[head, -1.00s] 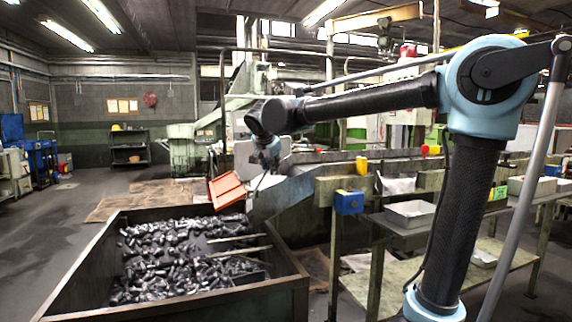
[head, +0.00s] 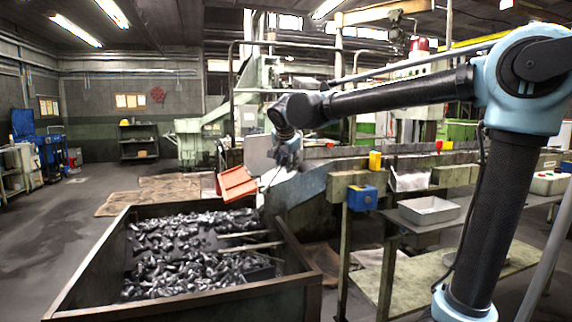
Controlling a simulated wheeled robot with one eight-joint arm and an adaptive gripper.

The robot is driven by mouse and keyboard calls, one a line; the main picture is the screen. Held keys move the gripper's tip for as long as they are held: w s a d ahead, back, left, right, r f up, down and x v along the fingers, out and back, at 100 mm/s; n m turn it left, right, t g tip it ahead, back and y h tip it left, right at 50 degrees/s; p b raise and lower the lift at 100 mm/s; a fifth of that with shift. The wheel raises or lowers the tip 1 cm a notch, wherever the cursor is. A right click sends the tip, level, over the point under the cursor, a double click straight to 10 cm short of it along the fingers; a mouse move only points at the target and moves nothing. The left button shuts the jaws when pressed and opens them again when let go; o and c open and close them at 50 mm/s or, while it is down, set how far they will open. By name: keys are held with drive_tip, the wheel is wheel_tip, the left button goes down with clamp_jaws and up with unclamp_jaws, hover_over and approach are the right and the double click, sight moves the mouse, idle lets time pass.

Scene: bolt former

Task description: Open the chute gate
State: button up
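The chute (head: 298,190) is a grey metal trough that slopes down toward the bin. An orange-red plate (head: 237,184), which looks like the chute gate, hangs tilted at its lower end, above the bin's far edge. My gripper (head: 268,182) is at the end of my arm, just right of the plate, pointing down. It is small and dark here, so I cannot tell whether its fingers are open or touch the plate.
A large open metal bin (head: 84,262) full of dark bolts stands below the chute. A work table with a grey tray (head: 428,209) and a blue box (head: 362,198) is on the right. The floor (head: 50,225) at the left is clear.

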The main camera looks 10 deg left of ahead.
drive_tip(key=shift+s, duration=0.15)
drive_tip(key=v, duration=1.1)
drive_tip(key=shift+s+r, duration=0.15)
drive_tip(key=shift+r, duration=0.2)
drive_tip(key=shift+d, duration=0.15)
drive_tip(key=d+f+n+g+h, duration=0.1)
drive_tip(key=d+f+g, duration=0.1)
drive_tip(key=d+f, duration=0.9)
drive_tip(key=d+f+n+g+h, duration=0.15)
drive_tip(key=d+f, duration=0.45)
drive_tip(key=d, duration=1.1)
drive_tip(key=s+d+f+n+g, duration=0.1)
drive_tip(key=s+d+f+n, duration=0.1)
drive_tip(key=s+d+f, duration=0.5)
drive_tip(key=s+d+f+n+g, duration=0.1)
drive_tip(key=s+d+f+g, duration=0.1)
drive_tip(key=s+d+f, duration=0.5)
drive_tip(key=s+f, duration=0.4)
drive_tip(key=f, duration=0.5)
drive_tip(key=shift+n, duration=0.35)
drive_tip(key=shift+d+y, duration=0.15)
drive_tip(key=shift+y, duration=0.1)
